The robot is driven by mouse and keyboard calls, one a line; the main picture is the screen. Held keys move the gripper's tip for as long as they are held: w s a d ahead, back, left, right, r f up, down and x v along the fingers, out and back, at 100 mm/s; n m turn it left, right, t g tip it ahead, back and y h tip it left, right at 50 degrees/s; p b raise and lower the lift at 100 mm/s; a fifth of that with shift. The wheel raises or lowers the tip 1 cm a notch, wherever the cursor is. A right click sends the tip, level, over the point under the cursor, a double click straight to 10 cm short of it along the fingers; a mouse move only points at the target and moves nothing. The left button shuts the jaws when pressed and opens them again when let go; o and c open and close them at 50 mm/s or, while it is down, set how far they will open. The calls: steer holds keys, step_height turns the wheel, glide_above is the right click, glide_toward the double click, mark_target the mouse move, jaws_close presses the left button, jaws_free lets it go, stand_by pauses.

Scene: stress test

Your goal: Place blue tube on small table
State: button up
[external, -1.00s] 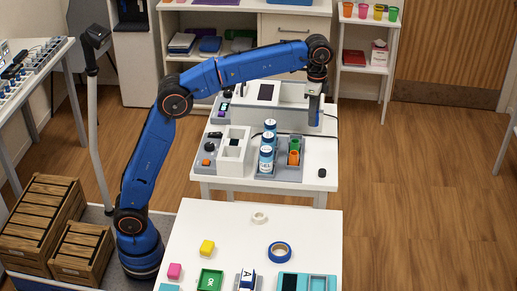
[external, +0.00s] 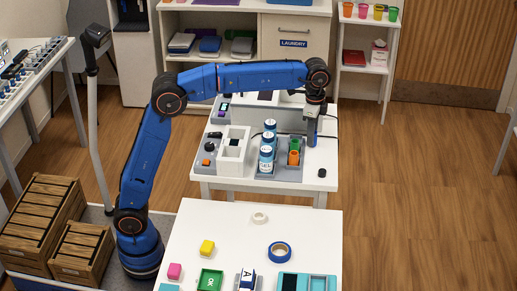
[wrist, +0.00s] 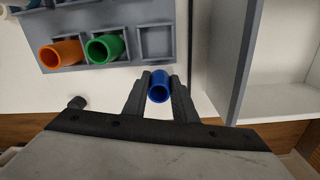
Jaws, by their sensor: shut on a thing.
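My gripper (wrist: 159,92) is shut on a blue tube (wrist: 159,90) in the wrist view, with one finger on each side of it. In the external view my gripper (external: 311,140) points down over the white table (external: 310,185) behind the front one, right of the tube rack. The tube cannot be made out there. The grey rack (wrist: 130,22) holds an orange tube (wrist: 62,54) and a green tube (wrist: 104,47). The socket at its right end in the wrist view is empty. I cannot tell whether the tube touches the table.
Blue-capped bottles (external: 267,150) stand left of the rack. A white open box (wrist: 275,60) lies just right of my gripper in the wrist view. A black knob (external: 322,172) sits near the table's front right corner. A front table (external: 220,225) holds tape rolls and blocks.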

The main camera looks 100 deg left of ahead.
steer(key=shift+f, duration=0.1)
steer(key=o, duration=1)
step_height(320, 180, up, 12)
steer(key=shift+a+r, duration=0.1)
steer(key=shift+a, duration=0.05)
